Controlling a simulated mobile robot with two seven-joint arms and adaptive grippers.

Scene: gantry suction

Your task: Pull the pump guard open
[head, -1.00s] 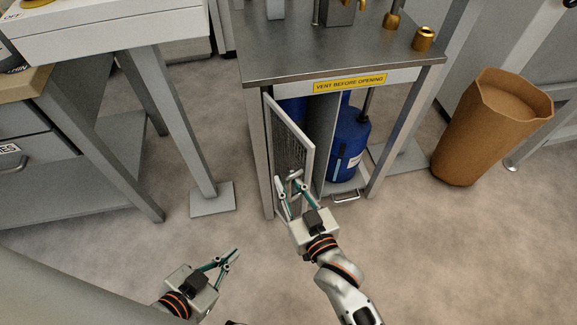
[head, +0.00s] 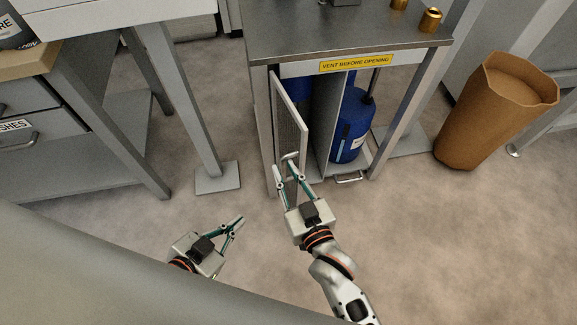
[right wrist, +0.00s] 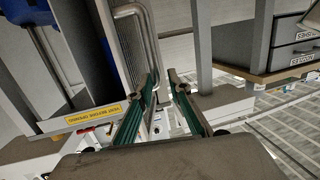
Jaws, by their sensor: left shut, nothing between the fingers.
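The pump guard (head: 290,120) is a mesh door in a pale frame, hinged at the left of the cabinet under the steel bench. It stands partly open, swung out toward me. Its bar handle (head: 289,157) is low on its front; it also shows in the right wrist view (right wrist: 146,38). My right gripper (head: 287,166) is at the handle, fingers apart. In the right wrist view the handle reaches down to the left fingertip; I cannot tell whether they touch. My left gripper (head: 241,220) is shut and empty, above the floor left of the guard.
A blue cylinder (head: 349,135) stands in the right bay above a low pull handle (head: 350,179). A table leg's foot plate (head: 218,178) is left of the guard. A brown bin (head: 490,120) stands at the right. The floor before the cabinet is clear.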

